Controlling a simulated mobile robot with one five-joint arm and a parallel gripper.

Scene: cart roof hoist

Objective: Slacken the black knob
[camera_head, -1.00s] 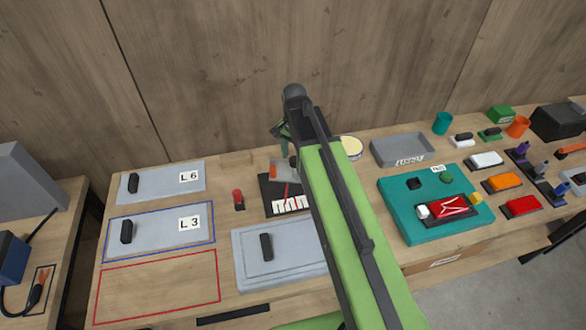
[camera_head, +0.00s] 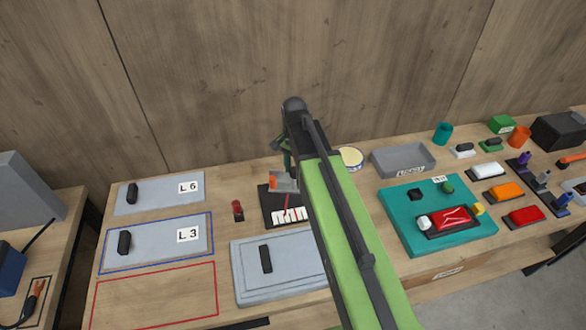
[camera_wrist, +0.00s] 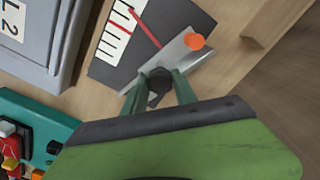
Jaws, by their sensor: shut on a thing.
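The black knob (camera_wrist: 157,88) sits on a small grey metal plate (camera_wrist: 187,53) in the wrist view. My gripper (camera_wrist: 158,79) has its two green fingers closed around it. An orange round knob (camera_wrist: 194,41) is at the plate's other end. A red pointer (camera_wrist: 145,29) reaches from the plate over a black board with a white marked scale (camera_wrist: 116,37). In the head view the same plate (camera_head: 284,182) shows, but my arm and fingers hide the black knob.
A teal box (camera_head: 398,222) with knobs and a red part stands right of my arm. A grey lidded panel (camera_head: 289,281) lies in front, and a red-topped peg (camera_head: 237,208) stands to the left. A cream tin (camera_head: 351,157) and grey tray (camera_head: 404,160) are behind.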

